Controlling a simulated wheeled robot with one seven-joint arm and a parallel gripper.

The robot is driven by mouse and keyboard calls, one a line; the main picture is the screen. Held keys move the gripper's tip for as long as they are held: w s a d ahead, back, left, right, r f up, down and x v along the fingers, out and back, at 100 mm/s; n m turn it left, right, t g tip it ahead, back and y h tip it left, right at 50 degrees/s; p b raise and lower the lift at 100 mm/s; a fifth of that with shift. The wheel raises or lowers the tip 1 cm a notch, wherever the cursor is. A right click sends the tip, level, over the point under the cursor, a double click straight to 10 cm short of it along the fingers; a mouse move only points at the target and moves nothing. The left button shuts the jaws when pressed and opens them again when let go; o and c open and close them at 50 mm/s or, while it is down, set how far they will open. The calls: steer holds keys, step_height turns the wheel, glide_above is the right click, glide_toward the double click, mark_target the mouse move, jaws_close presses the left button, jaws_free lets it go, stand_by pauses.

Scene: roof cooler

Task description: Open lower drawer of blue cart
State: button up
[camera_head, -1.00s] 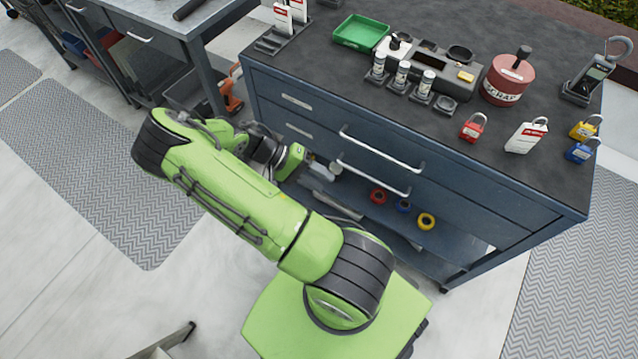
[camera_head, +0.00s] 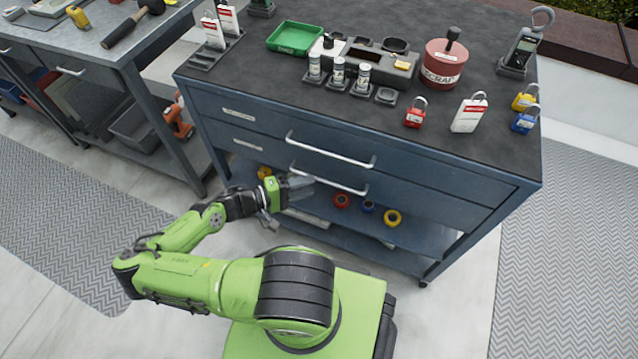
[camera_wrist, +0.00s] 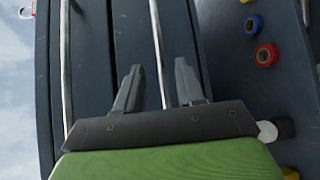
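The blue cart (camera_head: 455,222) stands in front of me with two drawers that look closed. The lower drawer (camera_head: 425,193) has a light bar handle (camera_head: 345,187), below the upper drawer's handle (camera_head: 330,150). My gripper (camera_head: 300,186) is near the left end of the lower handle. In the wrist view, my gripper (camera_wrist: 158,85) is open, with its two dark fingers apart. The lower handle (camera_wrist: 156,40) runs into the gap between them; contact with either finger cannot be seen. The upper handle (camera_wrist: 65,50) is left of the fingers.
The cart's lower shelf holds several tape rolls, including red (camera_head: 341,200) and yellow (camera_head: 392,218) ones. Padlocks, a green tray (camera_head: 296,38) and a red scrap can (camera_head: 444,62) stand on top. A grey workbench (camera_head: 85,40) is close on the left.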

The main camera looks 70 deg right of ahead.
steer(key=x, duration=0.4)
steer(key=shift+s+d+f+b, duration=0.1)
steer(key=shift+s+d+b, duration=0.1)
steer(key=shift+s+b, duration=0.1)
steer(key=shift+w, duration=0.1)
jaws_close()
